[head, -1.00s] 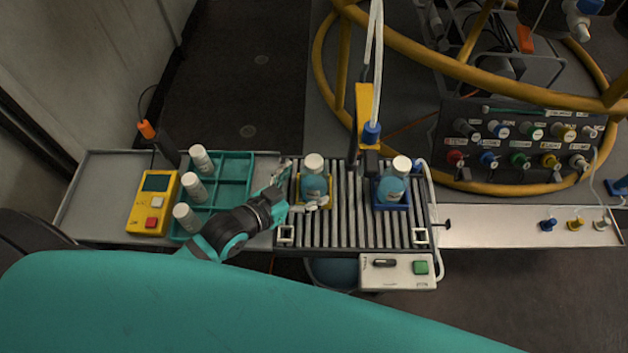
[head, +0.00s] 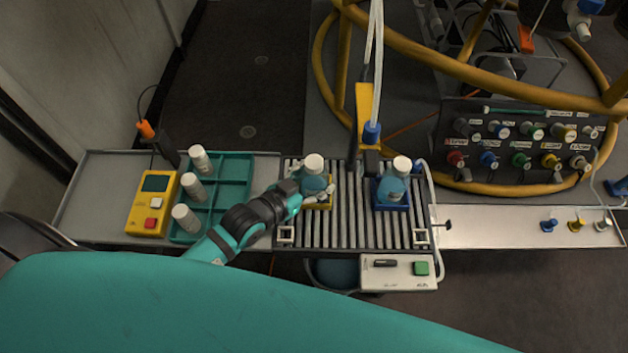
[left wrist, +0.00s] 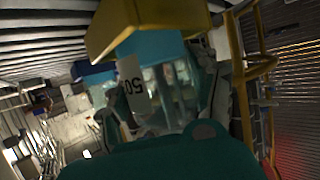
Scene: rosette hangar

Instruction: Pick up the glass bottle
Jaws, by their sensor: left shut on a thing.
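The glass bottle (head: 314,175) has a white cap and blue liquid. It stands upright in a yellow holder (head: 318,206) on the left part of the roller conveyor. My left gripper (head: 304,189) is shut on this bottle from the lower left; its fingers are mostly hidden in the head view. In the left wrist view the bottle (left wrist: 158,85) appears upside down with a white "50" label, and the yellow holder (left wrist: 140,25) is at its base. A second similar bottle (head: 392,187) stands in a blue holder (head: 391,207) to the right. My right gripper is not in view.
A teal tray (head: 233,170) with white-capped containers and a yellow handheld device (head: 153,203) lie on the left bench. A dispensing post with a yellow bracket (head: 364,105) rises between the two bottles. A control box (head: 398,272) hangs at the conveyor's front.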

